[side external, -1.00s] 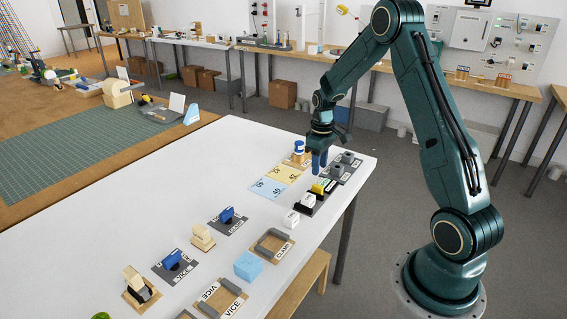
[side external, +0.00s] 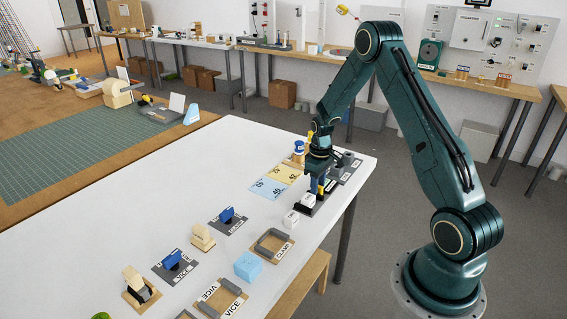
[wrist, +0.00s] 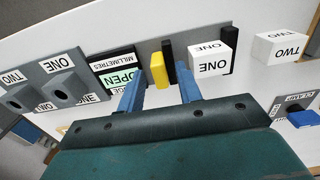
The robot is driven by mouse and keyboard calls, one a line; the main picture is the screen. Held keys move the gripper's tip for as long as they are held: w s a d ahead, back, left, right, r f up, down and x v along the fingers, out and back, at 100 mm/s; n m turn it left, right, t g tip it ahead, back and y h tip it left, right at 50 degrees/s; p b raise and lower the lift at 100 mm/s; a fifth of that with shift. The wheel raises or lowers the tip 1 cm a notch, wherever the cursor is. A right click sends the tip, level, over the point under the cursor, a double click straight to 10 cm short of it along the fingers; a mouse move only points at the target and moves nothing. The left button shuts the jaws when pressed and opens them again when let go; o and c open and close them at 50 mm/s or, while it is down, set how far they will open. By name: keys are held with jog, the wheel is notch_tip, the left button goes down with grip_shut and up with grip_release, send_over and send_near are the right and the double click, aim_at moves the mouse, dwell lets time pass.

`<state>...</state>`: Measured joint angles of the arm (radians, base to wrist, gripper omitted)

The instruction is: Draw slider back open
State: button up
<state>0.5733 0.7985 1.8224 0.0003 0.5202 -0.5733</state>
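The gauge (wrist: 206,84) is a long grey base with black jaws and a green panel reading OPEN (wrist: 120,79). Its yellow slider piece (wrist: 158,70) stands upright beside a black jaw. A white block marked ONE (wrist: 211,58) sits on the base between the black jaws; it also shows in the side view (side external: 309,201). My gripper (wrist: 158,88) is open and empty, one blue finger on each side of the slider in the wrist view. In the side view my gripper (side external: 317,188) is low over the gauge and hides much of it. I cannot tell whether it touches the slider.
A white block marked TWO (wrist: 281,47) lies off the end of the gauge. A grey holder with round sockets (wrist: 38,86) stands at the other end. Yellow and blue number cards (side external: 268,188) lie beside it. The white table (side external: 150,185) is clear towards the left.

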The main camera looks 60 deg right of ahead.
grip_shut()
jog(key=shift+d, duration=0.65)
jog(key=shift+o, duration=0.7)
grip_release()
notch_tip(320, 180, up, 14)
